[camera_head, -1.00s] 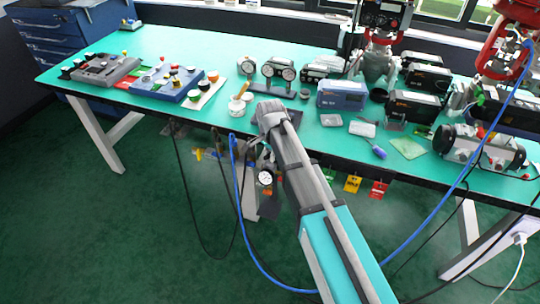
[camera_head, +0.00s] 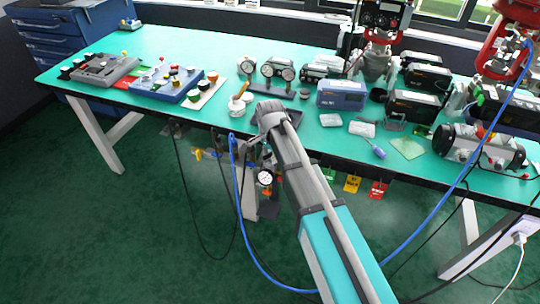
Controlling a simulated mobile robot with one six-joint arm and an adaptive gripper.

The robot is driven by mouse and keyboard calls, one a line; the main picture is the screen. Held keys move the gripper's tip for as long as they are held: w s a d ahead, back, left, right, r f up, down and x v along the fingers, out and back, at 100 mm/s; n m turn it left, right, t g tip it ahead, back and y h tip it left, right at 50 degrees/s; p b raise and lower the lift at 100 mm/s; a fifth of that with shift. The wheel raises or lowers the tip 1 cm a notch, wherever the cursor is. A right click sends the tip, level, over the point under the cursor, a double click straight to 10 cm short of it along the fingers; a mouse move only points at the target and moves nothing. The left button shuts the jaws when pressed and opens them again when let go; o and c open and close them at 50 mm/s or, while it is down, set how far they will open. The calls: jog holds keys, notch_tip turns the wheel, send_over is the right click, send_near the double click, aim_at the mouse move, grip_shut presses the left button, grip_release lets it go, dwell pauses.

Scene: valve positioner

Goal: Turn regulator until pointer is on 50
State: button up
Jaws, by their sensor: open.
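A round white-faced gauge (camera_head: 265,177) hangs below the front edge of the bench, just left of my arm. Its pointer and numbers are too small to read. The regulator itself cannot be made out clearly. My arm reaches from the lower right up to the bench's front edge.
The green bench (camera_head: 205,45) holds gauges (camera_head: 278,69), a blue device (camera_head: 341,94) and switch boxes (camera_head: 180,84). A blue hose (camera_head: 240,200) and dark cables hang below the front edge. Yellow (camera_head: 352,184) and red tags (camera_head: 377,189) hang right of my arm.

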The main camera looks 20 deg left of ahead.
aim_at(270, 153)
jog(key=shift+n, duration=0.4)
jog(key=n, duration=0.5)
notch_tip(270, 153, up, 14)
jog(key=p, duration=1.4)
jog(key=d, duration=2.8)
jog(key=shift+d+f+t+b, duration=0.3)
jog(key=shift+d+f+b, duration=0.05)
jog(key=shift+f+b, duration=0.05)
jog(key=s+d+r+p, duration=0.3)
jog(key=s+d, duration=0.4)
jog(key=d, duration=0.5)
jog(key=shift+s+r, duration=0.25)
jog(key=shift+s, duration=0.05)
dwell(0.4)
